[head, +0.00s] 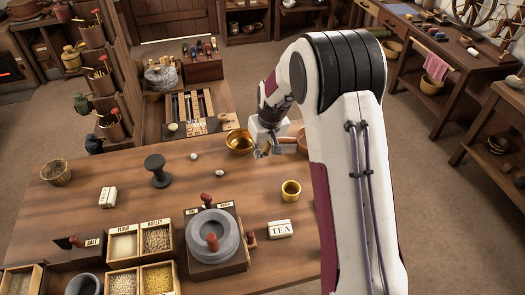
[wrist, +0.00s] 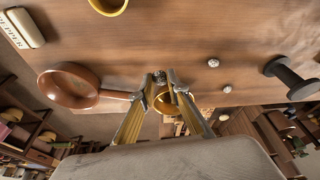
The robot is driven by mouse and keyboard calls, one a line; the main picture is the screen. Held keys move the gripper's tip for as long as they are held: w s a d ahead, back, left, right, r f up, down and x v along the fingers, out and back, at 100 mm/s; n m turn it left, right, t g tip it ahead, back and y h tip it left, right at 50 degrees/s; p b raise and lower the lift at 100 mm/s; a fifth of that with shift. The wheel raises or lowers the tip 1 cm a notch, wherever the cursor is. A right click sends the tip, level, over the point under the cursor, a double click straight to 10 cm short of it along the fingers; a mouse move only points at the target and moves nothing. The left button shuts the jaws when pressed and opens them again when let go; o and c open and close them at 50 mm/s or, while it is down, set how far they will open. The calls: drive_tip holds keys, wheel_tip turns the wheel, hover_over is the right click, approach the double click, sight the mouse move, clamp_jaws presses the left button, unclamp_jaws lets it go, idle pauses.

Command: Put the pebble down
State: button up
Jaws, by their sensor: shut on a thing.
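My gripper (head: 263,151) is above the far part of the wooden table, beside the brass bowl (head: 239,142). In the wrist view my gripper (wrist: 160,79) is shut on a small grey pebble (wrist: 159,77) between its fingertips. The brass bowl shows partly behind the fingers there (wrist: 166,103). The held pebble is hard to make out in the head view. Two other pale pebbles lie on the table, one farther (head: 193,156) and one nearer (head: 220,173). Both also show right of the fingers in the wrist view (wrist: 213,63) (wrist: 227,89).
A copper pan (wrist: 68,86) points its handle towards my gripper. A black spool (head: 158,171), a brass cup (head: 291,190), a TEA block (head: 280,229) and a grey quern (head: 212,236) stand on the table. The table between spool and cup is mostly clear.

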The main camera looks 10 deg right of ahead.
drive_tip(key=shift+s+a+f, duration=0.15)
drive_tip(key=shift+a+f, duration=0.1)
drive_tip(key=shift+f, duration=0.2)
drive_tip(key=shift+a+f, duration=0.2)
drive_tip(key=shift+f, duration=0.05)
drive_tip(key=w+a+r+m, duration=0.1)
drive_tip(key=w+r, duration=0.2)
drive_tip(key=w, duration=0.4)
drive_tip(key=w+a+r+m, duration=0.1)
drive_tip(key=w+a+r, duration=0.1)
drive_tip(key=w, duration=0.5)
drive_tip(key=shift+r+h, duration=0.3)
drive_tip(key=shift+r, duration=0.15)
drive_tip(key=shift+w+a+f, duration=0.1)
approach(242, 137)
drive_tip(key=shift+s+a+f, duration=0.15)
drive_tip(key=shift+s+f, duration=0.2)
drive_tip(key=shift+f, duration=0.45)
drive_tip(key=shift+s+a+f, duration=0.15)
drive_tip(key=shift+s+f, duration=0.2)
drive_tip(key=shift+f, duration=0.5)
drive_tip(key=shift+s+a+f, duration=0.15)
drive_tip(key=shift+s+f, duration=0.2)
drive_tip(key=shift+f, duration=0.45)
